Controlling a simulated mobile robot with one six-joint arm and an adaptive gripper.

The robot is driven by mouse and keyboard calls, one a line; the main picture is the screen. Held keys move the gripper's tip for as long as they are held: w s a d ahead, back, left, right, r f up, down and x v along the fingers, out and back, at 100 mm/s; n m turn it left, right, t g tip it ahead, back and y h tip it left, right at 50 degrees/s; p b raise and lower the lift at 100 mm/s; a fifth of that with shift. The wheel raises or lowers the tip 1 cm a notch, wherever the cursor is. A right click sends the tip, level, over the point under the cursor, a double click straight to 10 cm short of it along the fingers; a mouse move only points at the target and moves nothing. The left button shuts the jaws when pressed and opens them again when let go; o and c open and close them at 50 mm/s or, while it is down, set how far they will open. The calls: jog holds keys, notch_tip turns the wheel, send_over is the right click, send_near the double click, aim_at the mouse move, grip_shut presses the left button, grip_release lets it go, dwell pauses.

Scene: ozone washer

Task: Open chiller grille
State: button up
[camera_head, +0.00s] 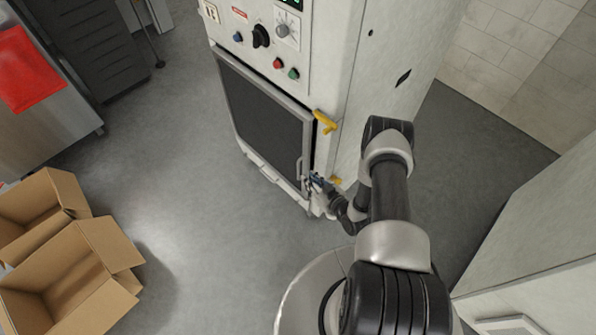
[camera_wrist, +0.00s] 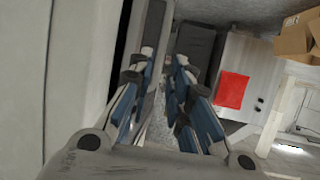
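The chiller grille (camera_head: 262,125) is a dark panel in a light metal frame, low on the front of the pale machine. A dark gap shows along its right edge, so it looks slightly ajar. A light vertical handle (camera_head: 300,168) stands near its lower right corner. My gripper (camera_head: 317,184) is beside that corner, close to the handle; contact is not clear. In the wrist view, the two blue-padded fingers of my gripper (camera_wrist: 164,57) are apart, with nothing clearly held between them. The left finger overlaps a narrow grey and dark strip, probably the grille's edge.
Yellow fittings (camera_head: 325,122) stick out at the machine's right front edge. Knobs and buttons (camera_head: 261,36) sit above the grille. Open cardboard boxes (camera_head: 75,280) lie at lower left. A metal cabinet with a red sheet (camera_head: 28,70) stands at left. The floor before the grille is clear.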

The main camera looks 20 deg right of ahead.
jog(key=b, duration=0.3)
send_over(298, 178)
jog(key=f, duration=0.3)
jog(key=shift+w+d+f, duration=0.15)
jog(key=shift+w+f, duration=0.15)
jog(key=shift+c, duration=0.4)
grip_shut()
jog(key=shift+s, duration=0.1)
